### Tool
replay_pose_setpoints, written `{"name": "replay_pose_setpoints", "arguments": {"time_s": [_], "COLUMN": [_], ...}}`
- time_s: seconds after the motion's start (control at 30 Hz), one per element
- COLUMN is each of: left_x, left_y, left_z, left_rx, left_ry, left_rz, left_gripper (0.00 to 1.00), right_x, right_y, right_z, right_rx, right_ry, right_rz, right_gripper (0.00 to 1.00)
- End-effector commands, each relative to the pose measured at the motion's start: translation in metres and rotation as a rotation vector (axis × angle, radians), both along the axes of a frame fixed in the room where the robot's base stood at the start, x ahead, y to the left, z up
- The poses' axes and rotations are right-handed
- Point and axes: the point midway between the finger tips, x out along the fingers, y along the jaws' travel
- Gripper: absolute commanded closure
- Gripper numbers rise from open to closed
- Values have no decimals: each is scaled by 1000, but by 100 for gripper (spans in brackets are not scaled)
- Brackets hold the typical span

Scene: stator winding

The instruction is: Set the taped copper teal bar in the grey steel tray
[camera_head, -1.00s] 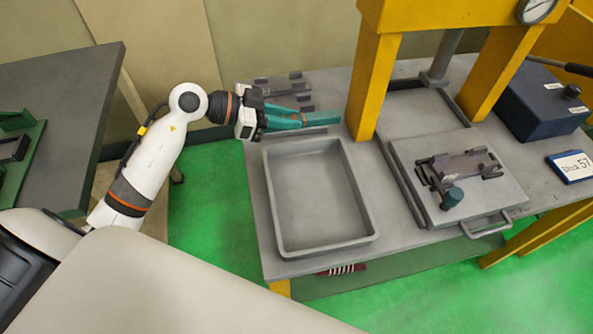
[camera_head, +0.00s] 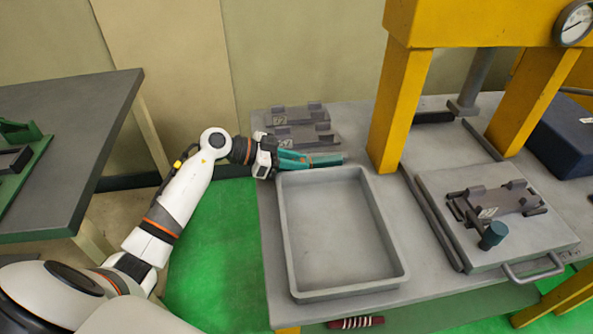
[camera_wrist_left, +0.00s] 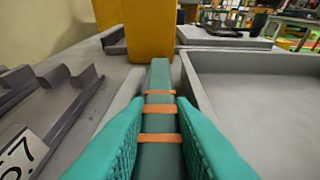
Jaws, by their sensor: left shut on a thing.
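The teal bar (camera_head: 327,158) with copper-coloured tape bands is held in my left gripper (camera_head: 296,160), whose teal fingers are shut on it. In the left wrist view the bar (camera_wrist_left: 159,76) points away between the fingers (camera_wrist_left: 159,150), with several copper bands across it. The grey steel tray (camera_head: 287,240) is empty on the bench. The bar is at the tray's far left edge, by its back rim; in the wrist view the tray (camera_wrist_left: 215,110) is just right of the bar. I cannot tell the bar's height over the bench. My right gripper does not show.
Dark fixtures (camera_head: 300,122) with number labels lie behind the bar. A yellow press frame (camera_head: 397,110) stands right of the tray's back. A plate with a fixture (camera_head: 497,200) and handle is to the right. A dark table (camera_head: 60,150) stands at left.

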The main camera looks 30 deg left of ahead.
Motion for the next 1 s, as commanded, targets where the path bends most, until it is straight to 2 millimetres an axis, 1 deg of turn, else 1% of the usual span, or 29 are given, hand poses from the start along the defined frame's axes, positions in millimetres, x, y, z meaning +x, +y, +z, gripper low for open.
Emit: {"name": "replay_pose_setpoints", "arguments": {"time_s": [0.03, 0.13, 0.5, 0.53, 0.57, 0.9, 1.0], "left_x": [0, 0, 0, 0, 0, 0, -6], "left_y": [0, 0, 0, 0, 0, 0, 8], "left_z": [-9, -23, -26, -28, -28, -25, -21], "left_rx": [-3, -2, -1, 1, 1, 1, 2], "left_ry": [0, 0, -1, 1, 1, -2, 2], "left_rz": [1, 2, 1, 0, 0, 0, 1], "left_gripper": [100, 100, 100, 75, 70, 69, 69], "right_x": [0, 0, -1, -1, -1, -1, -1], "right_y": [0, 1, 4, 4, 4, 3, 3], "right_z": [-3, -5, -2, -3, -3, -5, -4], "right_rx": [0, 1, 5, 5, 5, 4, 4], "right_ry": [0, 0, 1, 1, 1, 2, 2], "right_rz": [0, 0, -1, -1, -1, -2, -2], "right_gripper": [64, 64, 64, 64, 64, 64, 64]}}
